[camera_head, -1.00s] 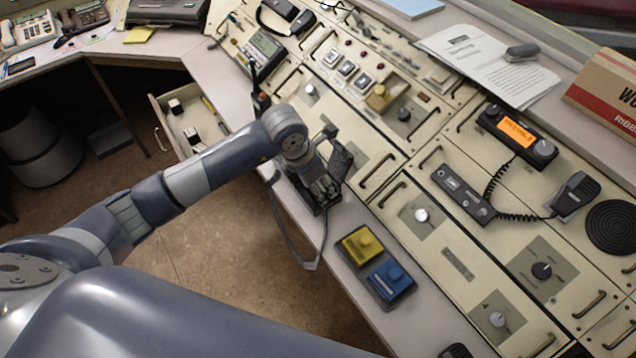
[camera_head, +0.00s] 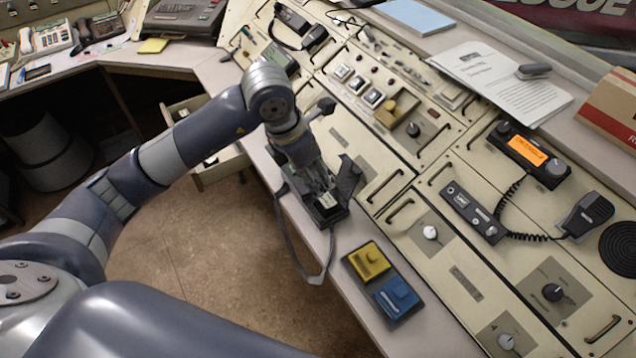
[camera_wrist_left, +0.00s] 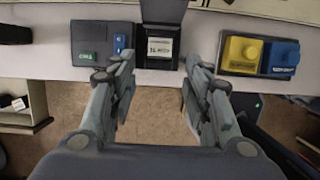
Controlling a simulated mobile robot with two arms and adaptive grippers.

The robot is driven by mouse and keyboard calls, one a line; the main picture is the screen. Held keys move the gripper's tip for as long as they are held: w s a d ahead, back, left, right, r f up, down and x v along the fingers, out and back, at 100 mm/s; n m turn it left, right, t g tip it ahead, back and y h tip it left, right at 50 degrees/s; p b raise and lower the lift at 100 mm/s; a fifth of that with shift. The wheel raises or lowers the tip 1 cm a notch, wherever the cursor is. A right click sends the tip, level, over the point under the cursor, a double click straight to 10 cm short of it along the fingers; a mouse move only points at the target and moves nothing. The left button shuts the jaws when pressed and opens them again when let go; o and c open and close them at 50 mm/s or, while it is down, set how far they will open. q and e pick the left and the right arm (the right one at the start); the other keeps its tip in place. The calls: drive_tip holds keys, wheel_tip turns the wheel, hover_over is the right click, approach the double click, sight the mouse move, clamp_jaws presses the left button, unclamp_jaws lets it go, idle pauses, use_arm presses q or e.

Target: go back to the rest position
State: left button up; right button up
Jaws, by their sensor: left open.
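My left gripper (camera_head: 322,190) is open over the console's front edge, beside a black holder (camera_head: 350,180) with a hanging strap. In the left wrist view, the open fingers of the left gripper (camera_wrist_left: 160,66) have nothing between them. Just beyond them is the black holder (camera_wrist_left: 164,14), with a small pale label (camera_wrist_left: 160,47) in it. In the head view the fingers partly cover the holder, and I cannot tell whether they touch it. My right gripper is in neither view.
A yellow block (camera_head: 369,260) and a blue block (camera_head: 397,297) sit on a dark pad near the front edge. An open drawer (camera_head: 218,168) juts out at left, close to my arm. A radio (camera_head: 520,155) and its hand microphone (camera_head: 587,214) are at right. The floor in front is clear.

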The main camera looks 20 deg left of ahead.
use_arm(q)
drive_tip(key=shift+s+r, duration=0.1)
drive_tip(key=shift+r, duration=0.2)
